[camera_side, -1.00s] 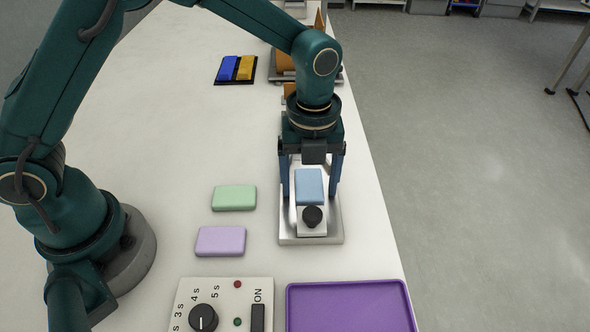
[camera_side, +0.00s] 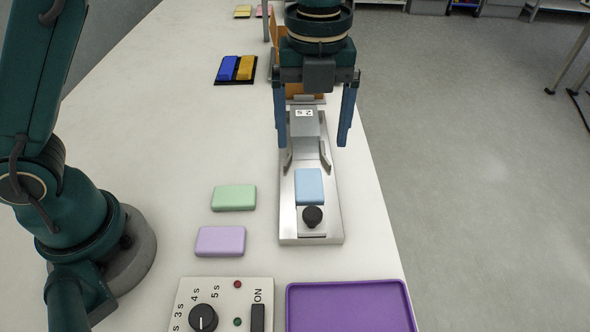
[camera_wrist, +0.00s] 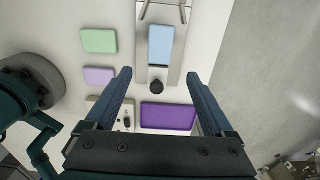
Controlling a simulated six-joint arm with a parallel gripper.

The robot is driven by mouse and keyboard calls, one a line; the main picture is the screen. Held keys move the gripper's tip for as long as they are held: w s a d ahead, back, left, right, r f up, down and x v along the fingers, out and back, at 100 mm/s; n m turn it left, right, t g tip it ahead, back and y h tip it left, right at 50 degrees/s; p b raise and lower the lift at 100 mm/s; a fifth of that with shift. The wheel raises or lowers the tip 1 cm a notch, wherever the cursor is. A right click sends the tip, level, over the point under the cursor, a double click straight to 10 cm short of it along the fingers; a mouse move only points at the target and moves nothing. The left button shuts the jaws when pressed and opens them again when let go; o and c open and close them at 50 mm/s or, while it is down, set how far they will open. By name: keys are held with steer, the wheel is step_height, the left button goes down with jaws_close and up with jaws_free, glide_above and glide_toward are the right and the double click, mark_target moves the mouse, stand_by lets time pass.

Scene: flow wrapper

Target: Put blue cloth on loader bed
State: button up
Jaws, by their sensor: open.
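The blue cloth (camera_side: 309,186) is a light blue rounded block. It lies flat on the metal loader bed (camera_side: 287,222), just behind a pusher with a black knob (camera_side: 312,216). The cloth also shows in the wrist view (camera_wrist: 161,45), on the bed between the guides. My gripper (camera_side: 313,143) is open and empty. It is raised above the far part of the loader in the side view, with its two blue fingers wide apart and clear of the cloth. The fingers also show in the wrist view (camera_wrist: 160,76).
Green (camera_side: 234,197) and lilac (camera_side: 220,241) blocks lie left of the loader. A control box with a dial (camera_side: 203,317) and a purple tray (camera_side: 350,284) stand in front. A black holder with blue and yellow pieces (camera_side: 236,69) is at the back left. The table's right edge is close.

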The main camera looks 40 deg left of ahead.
steer(key=s+a+r+n+t, duration=0.3)
steer(key=s+a+r+n, duration=0.3)
steer(key=n, duration=0.6)
steer(key=s+a+f+n+t, duration=0.2)
steer(key=s+a+n, duration=0.3)
steer(key=n, duration=1)
steer(key=s+f, duration=0.1)
steer(key=s, duration=0.2)
steer(key=shift+f+t, duration=0.2)
steer(key=shift+t, duration=0.1)
